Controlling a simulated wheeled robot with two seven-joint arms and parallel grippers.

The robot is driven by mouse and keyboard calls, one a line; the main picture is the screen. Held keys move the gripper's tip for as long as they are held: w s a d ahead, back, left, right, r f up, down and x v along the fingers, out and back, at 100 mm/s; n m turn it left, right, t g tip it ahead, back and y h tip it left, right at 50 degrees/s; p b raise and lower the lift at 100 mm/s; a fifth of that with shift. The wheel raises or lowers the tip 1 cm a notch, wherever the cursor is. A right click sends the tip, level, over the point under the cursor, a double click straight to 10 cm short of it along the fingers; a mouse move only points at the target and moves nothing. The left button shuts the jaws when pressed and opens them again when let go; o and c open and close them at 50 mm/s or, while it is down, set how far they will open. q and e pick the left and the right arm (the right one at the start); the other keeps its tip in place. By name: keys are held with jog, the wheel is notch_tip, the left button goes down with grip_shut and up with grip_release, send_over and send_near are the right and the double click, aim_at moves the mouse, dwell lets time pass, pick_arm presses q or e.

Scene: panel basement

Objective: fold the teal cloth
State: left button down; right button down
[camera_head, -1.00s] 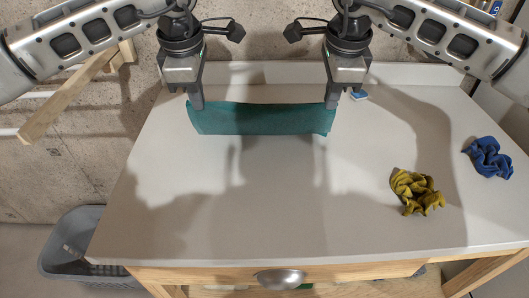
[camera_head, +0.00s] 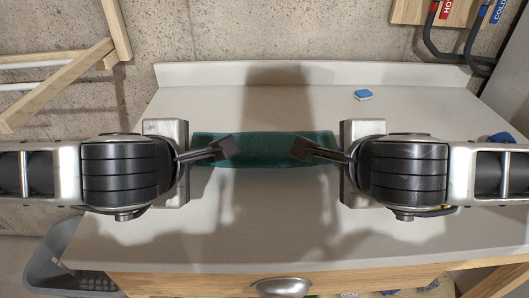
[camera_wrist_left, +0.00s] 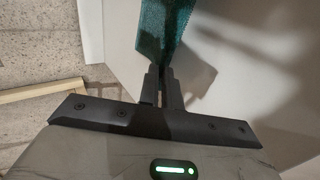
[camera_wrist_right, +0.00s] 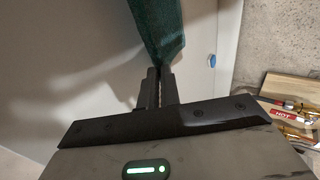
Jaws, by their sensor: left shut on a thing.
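The teal cloth (camera_head: 265,145) is a strip stretched left to right between my two arms, above the white worktop. In the left wrist view the cloth (camera_wrist_left: 162,30) runs to the fingertips of my left gripper (camera_wrist_left: 162,76), which is shut on its end. In the right wrist view the cloth (camera_wrist_right: 158,28) narrows to the fingertips of my right gripper (camera_wrist_right: 161,78), which looks shut on the other end. I cannot tell whether the cloth's lower edge touches the worktop.
The white worktop (camera_head: 270,225) is clear in front of the cloth. A blue-and-white sponge (camera_head: 362,95) lies at the back right. A blue cloth (camera_head: 500,138) is at the right edge. A grey basket (camera_head: 65,265) stands at the lower left. Hoses (camera_head: 475,35) hang at the upper right.

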pick_arm(q)
jog(key=shift+s+f+t, duration=0.3)
jog(key=shift+s, duration=0.1)
pick_arm(e)
jog(key=shift+s+f+t, duration=0.3)
jog(key=shift+s, duration=0.1)
pick_arm(q)
jog(key=c, duration=1.3)
grip_release()
pick_arm(e)
jog(key=c, duration=1.3)
grip_release()
pick_arm(q)
jog(key=shift+r, duration=0.1)
pick_arm(e)
jog(key=shift+r, duration=0.1)
pick_arm(q)
jog(key=r, duration=0.3)
jog(key=s+r, duration=0.1)
jog(key=r, duration=0.2)
jog(key=s+r, duration=0.1)
jog(key=r, duration=0.2)
pick_arm(e)
jog(key=r, duration=0.3)
jog(key=s+r, duration=0.1)
jog(key=r, duration=0.2)
jog(key=s+r, duration=0.1)
jog(key=r, duration=0.2)
